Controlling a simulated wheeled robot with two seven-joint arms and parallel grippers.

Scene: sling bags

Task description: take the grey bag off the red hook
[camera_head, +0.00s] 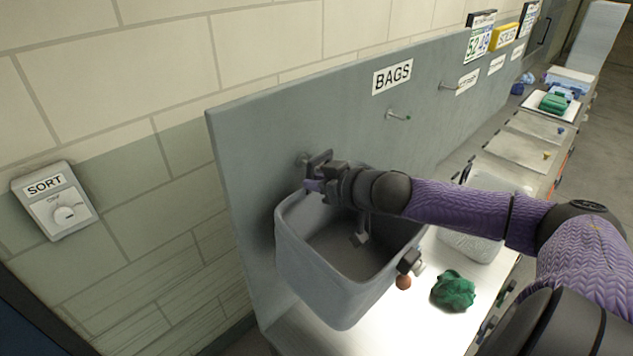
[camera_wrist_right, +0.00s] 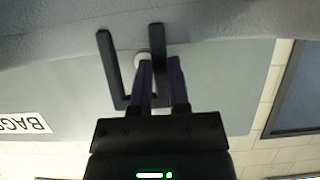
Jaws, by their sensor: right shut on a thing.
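The grey bag (camera_head: 330,290) hangs open-topped against the grey panel, at the left end in the head view. Its grey cloth (camera_wrist_right: 60,45) fills the top of the right wrist view. My right gripper (camera_head: 316,180) is at the bag's back upper edge, by the panel. In the wrist view its purple fingers (camera_wrist_right: 162,70) are at a dark angular loop (camera_wrist_right: 107,65) that seems to belong to the bag. A pale round peg end (camera_wrist_right: 142,58) shows inside the loop. No red shows on it. My fingers hide part of the contact. My left gripper is out of view.
A free hook (camera_head: 398,116) sticks out under the BAGS sign (camera_head: 392,77). A crumpled green bag (camera_head: 454,291) lies on the bright counter, near a small red-brown ball (camera_head: 403,282). A SORT dial box (camera_head: 55,201) is on the wall at left.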

